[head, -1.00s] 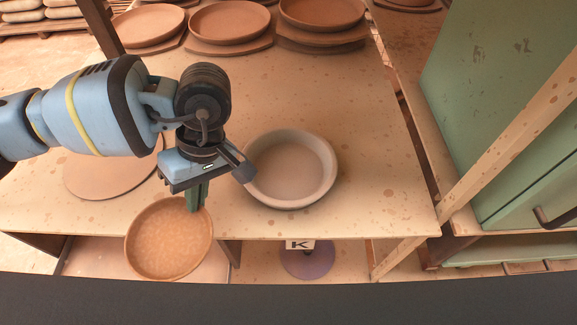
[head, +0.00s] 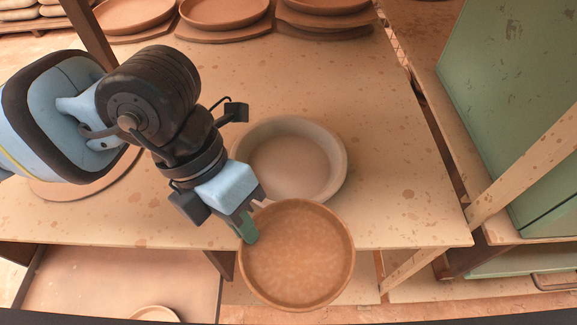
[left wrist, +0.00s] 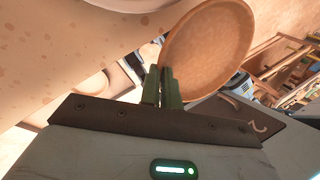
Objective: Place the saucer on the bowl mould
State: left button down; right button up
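The saucer (head: 297,256) is a round orange-brown clay dish. My left gripper (head: 249,230) is shut on its left rim and holds it up near the table's front edge. In the left wrist view the green fingers (left wrist: 161,88) pinch the rim of the saucer (left wrist: 208,50). The bowl mould (head: 336,178) is a pale, wide round form on the table, just behind the saucer in the head view. The saucer overlaps its front edge in the picture; I cannot tell the height between them. My right gripper is not in view.
The table (head: 400,215) is bare to the right of the mould. Several clay dishes stand on boards along the back, such as this one (head: 224,10). A flat round disc (head: 85,188) lies under my left arm. A green cabinet (head: 510,110) stands at the right.

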pick_arm(q)
jog(key=n, duration=0.1)
jog(key=s+d+n+t+b, duration=0.1)
jog(key=n, duration=0.2)
jog(key=shift+s+d+r+h, duration=0.15)
jog(key=shift+d+h, duration=0.15)
jog(key=shift+s+d+r+n+t+b, duration=0.2)
jog(key=shift+n+t+b, duration=0.15)
jog(key=shift+n, duration=0.25)
jog(key=shift+s+d+r+n+t+b, duration=0.15)
jog(key=shift+n+t+b, duration=0.15)
jog(key=shift+n, duration=0.3)
jog(key=shift+f, duration=0.1)
jog(key=p, duration=0.1)
send_over(258, 174)
jog(key=a, duration=0.2)
jog(key=shift+w+d+f, duration=0.1)
jog(key=shift+d+f, duration=0.1)
jog(key=shift+f, duration=2.2)
jog(key=shift+f, duration=0.3)
